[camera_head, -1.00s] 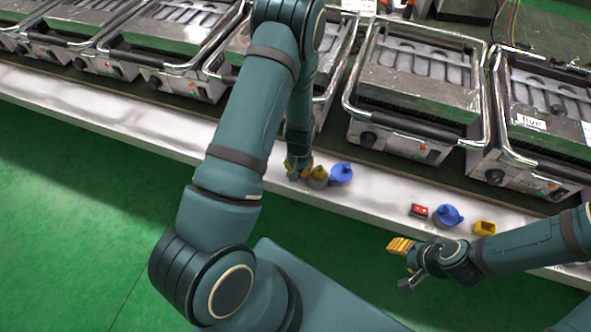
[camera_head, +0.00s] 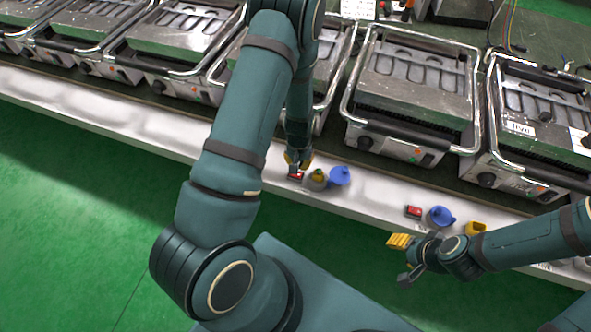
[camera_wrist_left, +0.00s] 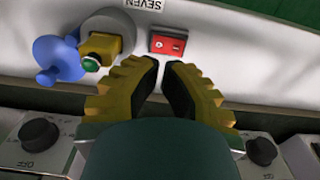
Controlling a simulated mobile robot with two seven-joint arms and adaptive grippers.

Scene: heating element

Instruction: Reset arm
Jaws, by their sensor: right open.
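My left gripper (camera_head: 298,162) hangs over the white ledge, just above a small red box (camera_head: 296,176). In the left wrist view my left gripper (camera_wrist_left: 163,66) has yellow ribbed fingers with black pads. A narrow gap shows between the tips, and nothing is between them. The red box (camera_wrist_left: 168,42) lies just beyond the tips, apart from them. My right gripper (camera_head: 404,260) is open and empty at the lower right, in front of the ledge.
A yellow-grey part with a green button (camera_head: 317,179) and a blue plug (camera_head: 340,176) stand beside my left gripper. Another red box (camera_head: 413,212), blue plug (camera_head: 440,216) and yellow part (camera_head: 476,228) stand farther right. Several grills (camera_head: 415,85) line the back. The ledge's left stretch (camera_head: 110,115) is clear.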

